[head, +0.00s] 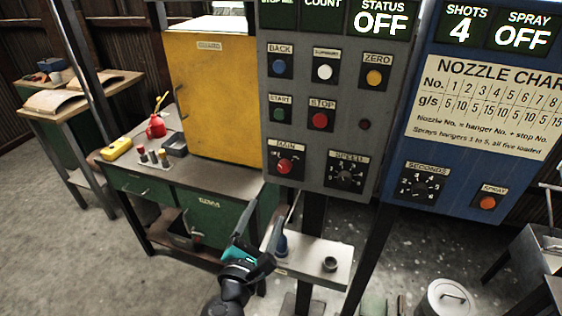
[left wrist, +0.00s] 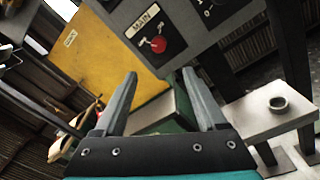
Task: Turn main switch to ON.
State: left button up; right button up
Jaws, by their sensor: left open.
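The main switch (head: 284,166) is a red knob under a MAIN label, at the lower left of the grey control panel (head: 312,188). The STATUS display (head: 380,22) above reads OFF. The knob also shows in the left wrist view (left wrist: 158,45), ahead of and above the fingertips. My left gripper (head: 285,212) is below the switch in the head view, apart from it. Its two fingers (left wrist: 160,78) are spread with nothing between them. My right gripper is not in view.
A SPEED dial (head: 345,175) sits right of the switch, with START (head: 280,115) and STOP (head: 320,120) buttons above. A yellow cabinet (head: 208,95) stands left of the panel. A small shelf (head: 335,252) with a dark ring (head: 330,264) lies below, close to my left gripper.

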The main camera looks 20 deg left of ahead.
aim_at(283, 169)
pick_arm(q)
jog(key=w, duration=0.7)
jog(key=w+b, duration=0.1)
jog(key=w, duration=0.7)
jog(key=shift+a+r, duration=0.15)
grip_shut()
dwell(0.4)
